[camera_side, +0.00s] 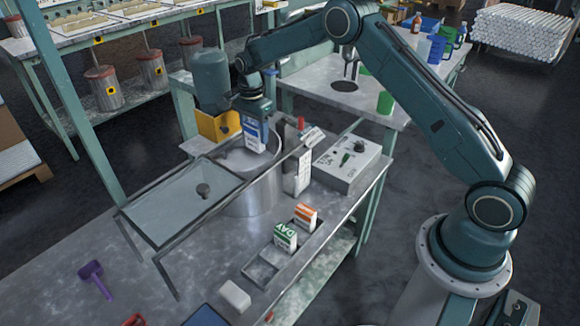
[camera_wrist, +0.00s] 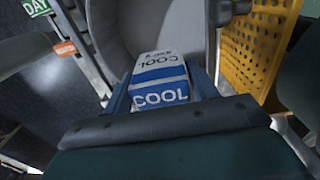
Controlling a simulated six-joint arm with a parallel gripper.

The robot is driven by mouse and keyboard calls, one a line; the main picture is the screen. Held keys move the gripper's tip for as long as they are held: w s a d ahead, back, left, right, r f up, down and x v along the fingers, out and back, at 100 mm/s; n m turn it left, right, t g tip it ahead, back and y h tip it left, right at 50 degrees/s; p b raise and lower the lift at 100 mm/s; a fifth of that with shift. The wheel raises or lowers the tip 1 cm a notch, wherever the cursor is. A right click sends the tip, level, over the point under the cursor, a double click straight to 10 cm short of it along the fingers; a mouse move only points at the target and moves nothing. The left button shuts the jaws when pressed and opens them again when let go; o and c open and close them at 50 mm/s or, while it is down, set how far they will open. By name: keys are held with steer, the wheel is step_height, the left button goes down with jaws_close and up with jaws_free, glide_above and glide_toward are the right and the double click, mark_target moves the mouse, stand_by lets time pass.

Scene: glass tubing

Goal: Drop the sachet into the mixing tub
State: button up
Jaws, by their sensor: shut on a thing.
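A blue-and-white sachet marked COOL (camera_side: 254,136) is between the fingers of my gripper (camera_side: 255,112). It also shows in the wrist view (camera_wrist: 160,80), where my gripper (camera_wrist: 160,92) is shut on its two sides. The mixing tub (camera_side: 252,198) is a round metal vessel set in the bench. The sachet hangs upright at the tub's open mouth, toward the back of it in the side view. The tub's grey inner wall (camera_wrist: 125,28) shows behind the sachet in the wrist view. How far the sachet's lower end is above the tub floor is hidden.
A glass lid (camera_side: 165,210) with a dark knob lies left of the mouth. A yellow perforated panel (camera_side: 216,126) stands close behind. A control box (camera_side: 347,161) is at right. Orange (camera_side: 305,215) and green DAY (camera_side: 285,236) sachets stand in a front tray (camera_side: 262,272).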

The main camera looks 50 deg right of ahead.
steer(key=shift+f, duration=0.4)
steer(key=o, duration=1.2)
step_height(320, 180, up, 14)
steer(key=shift+f, duration=0.1)
stand_by(0.4)
